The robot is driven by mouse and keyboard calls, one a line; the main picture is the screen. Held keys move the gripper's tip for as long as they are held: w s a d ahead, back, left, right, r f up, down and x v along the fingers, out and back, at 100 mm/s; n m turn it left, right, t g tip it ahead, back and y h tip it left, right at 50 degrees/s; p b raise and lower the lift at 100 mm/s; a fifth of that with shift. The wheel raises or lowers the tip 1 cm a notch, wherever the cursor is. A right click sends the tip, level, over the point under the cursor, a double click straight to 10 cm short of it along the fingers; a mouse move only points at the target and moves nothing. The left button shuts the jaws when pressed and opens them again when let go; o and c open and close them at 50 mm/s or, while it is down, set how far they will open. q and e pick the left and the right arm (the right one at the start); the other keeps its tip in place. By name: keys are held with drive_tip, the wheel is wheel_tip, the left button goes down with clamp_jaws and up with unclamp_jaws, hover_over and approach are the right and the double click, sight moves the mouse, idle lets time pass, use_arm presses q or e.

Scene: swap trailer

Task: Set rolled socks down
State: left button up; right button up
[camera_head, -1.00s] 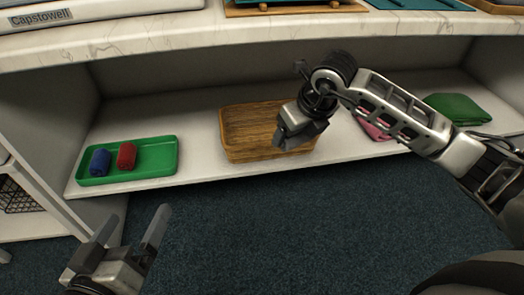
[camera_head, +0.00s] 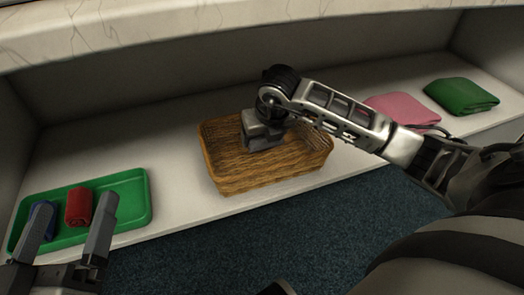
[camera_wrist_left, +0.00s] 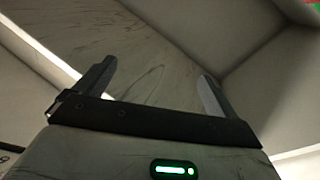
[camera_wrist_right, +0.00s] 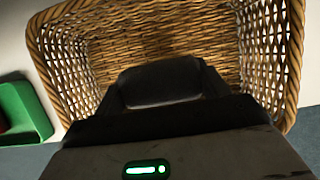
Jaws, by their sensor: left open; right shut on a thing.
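A dark bundle (camera_wrist_right: 160,82), which looks like rolled socks, is between the fingers of my right gripper (camera_head: 262,143). The gripper is shut on it, inside or just over the wicker basket (camera_head: 275,182). Whether the bundle touches the basket floor I cannot tell. In the right wrist view the woven walls of the basket (camera_wrist_right: 270,50) surround the bundle. A red roll (camera_head: 79,207) and a blue roll (camera_head: 42,213) lie in a green tray (camera_head: 133,205) at the left. My left gripper (camera_head: 70,215) is open and empty, in front of the tray in the head view.
The basket and tray stand on a pale shelf (camera_head: 178,190) under a marble-look top (camera_head: 150,35). A folded pink cloth (camera_head: 400,108) and a folded green cloth (camera_head: 461,95) lie to the right. Bare shelf separates tray and basket.

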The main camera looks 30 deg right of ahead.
sight(264, 147)
wheel_tip(264, 147, down, 4)
drive_tip(key=shift+r+b, duration=0.2)
drive_tip(key=shift+b, duration=0.5)
use_arm(q)
drive_tip(key=shift+w+a+r+m+t+h, duration=0.15)
drive_tip(key=shift+r+m+t+h, duration=0.3)
drive_tip(key=shift+r+m, duration=0.35)
drive_tip(key=shift+w+r+m+t+h, duration=0.1)
drive_tip(key=shift+r+m+t+h, duration=0.25)
drive_tip(key=shift+r+m+h, duration=0.4)
use_arm(e)
drive_tip(key=shift+f, duration=0.3)
use_arm(q)
drive_tip(key=shift+r, duration=0.15)
use_arm(e)
drive_tip(key=o, duration=1)
drive_tip(key=shift+f, duration=0.1)
use_arm(q)
drive_tip(key=shift+r, duration=0.15)
use_arm(e)
drive_tip(key=shift+o, duration=0.2)
